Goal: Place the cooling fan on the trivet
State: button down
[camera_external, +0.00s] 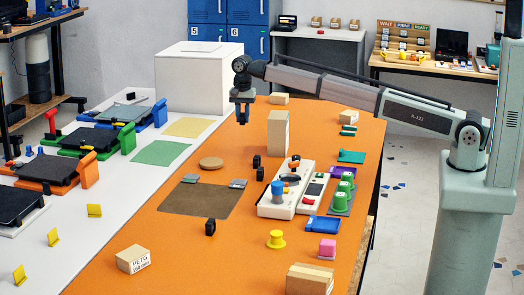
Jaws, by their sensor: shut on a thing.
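The trivet appears to be the round, flat tan disc (211,163) lying on the orange table, behind the brown mat. My gripper (241,117) points down in the air behind and to the right of this disc in the picture. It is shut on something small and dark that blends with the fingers. I cannot make out its shape or confirm that it is the cooling fan. Nothing shows on top of the disc. A small black block (210,228) stands at the front edge of the mat, and a black part (256,162) stands right of the disc; both are too small to identify.
A tall cardboard box (278,132) stands right of my gripper. A white control panel (284,202), green spools (346,186) and a blue tray (323,225) fill the right side. The brown mat (195,202) is mostly bare. A white box (192,80) stands behind.

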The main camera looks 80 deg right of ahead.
jog(key=n, duration=0.2)
send_near(211, 161)
jog(key=s+d+r, duration=0.3)
jog(key=d, duration=0.1)
jog(key=w+a, duration=0.2)
jog(key=a, duration=0.2)
jog(key=shift+w+f+m, duration=0.15)
jog(key=shift+f+m, duration=0.45)
jog(key=shift+f, duration=0.95)
jog(key=shift+w+f+m, duration=0.15)
jog(key=shift+f+m, duration=0.45)
jog(key=shift+f, duration=0.9)
jog(key=shift+w+f+m, duration=0.15)
jog(key=shift+f+m, duration=0.45)
jog(key=shift+f, duration=0.95)
jog(key=shift+f, duration=0.15)
jog(key=c, duration=0.9)
grip_release()
jog(key=shift+c, duration=0.2)
notch_tip(211, 161, up, 12)
jog(key=shift+r, duration=0.2)
